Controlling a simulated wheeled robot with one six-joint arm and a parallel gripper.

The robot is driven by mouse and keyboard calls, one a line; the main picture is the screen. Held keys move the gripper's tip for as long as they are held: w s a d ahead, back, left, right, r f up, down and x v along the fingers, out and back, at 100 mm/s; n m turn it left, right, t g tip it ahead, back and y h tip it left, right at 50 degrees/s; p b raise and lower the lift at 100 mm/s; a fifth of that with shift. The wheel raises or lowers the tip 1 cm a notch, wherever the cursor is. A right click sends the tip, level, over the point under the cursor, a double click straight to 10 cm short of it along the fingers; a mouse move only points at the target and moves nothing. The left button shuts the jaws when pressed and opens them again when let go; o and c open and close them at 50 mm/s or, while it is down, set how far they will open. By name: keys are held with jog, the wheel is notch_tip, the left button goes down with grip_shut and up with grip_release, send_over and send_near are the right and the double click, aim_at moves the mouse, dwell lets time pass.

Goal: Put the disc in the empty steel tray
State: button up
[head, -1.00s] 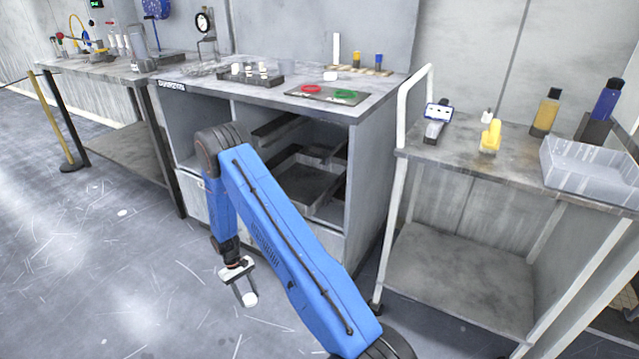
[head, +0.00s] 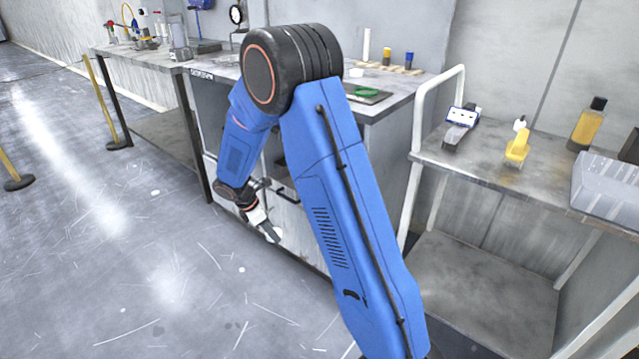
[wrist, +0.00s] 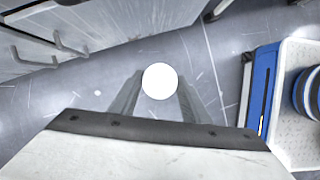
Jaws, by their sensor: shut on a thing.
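My gripper (head: 272,232) hangs low over the floor in front of the bench cabinet, at the end of my bent arm. In the wrist view its two fingers (wrist: 160,95) are shut on the disc (wrist: 160,81), a plain white round piece held at the fingertips. In the head view the disc is too small to make out clearly. My arm covers most of the open cabinet, so its inside shows only in slivers. I cannot make out an empty steel tray for certain in the views of this moment.
The bench (head: 390,105) holds a green ring (head: 366,92) and small bottles. A white-framed cart (head: 545,175) on the right carries a yellow bottle (head: 517,146) and a pale grey bin (head: 606,190). Posts stand at left. The floor (head: 110,260) at left is clear.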

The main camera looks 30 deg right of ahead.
jog(key=s+r+n+t+y, duration=0.1)
jog(key=s+r+n+t, duration=0.4)
jog(key=r+n, duration=0.75)
jog(key=w+d, duration=0.1)
jog(key=d, duration=0.5)
jog(key=w+d+m+g, duration=0.1)
jog(key=w+d, duration=0.1)
jog(key=d, duration=0.4)
jog(key=w+d+m, duration=0.1)
jog(key=w+d, duration=0.1)
jog(key=d, duration=0.4)
jog(key=shift+w+d+r+y, duration=0.25)
jog(key=shift+r+y, duration=0.05)
jog(key=shift+r, duration=0.05)
jog(key=shift+f, duration=2.25)
jog(key=shift+d+f, duration=0.2)
jog(key=shift+f, duration=0.1)
jog(key=o, duration=0.9)
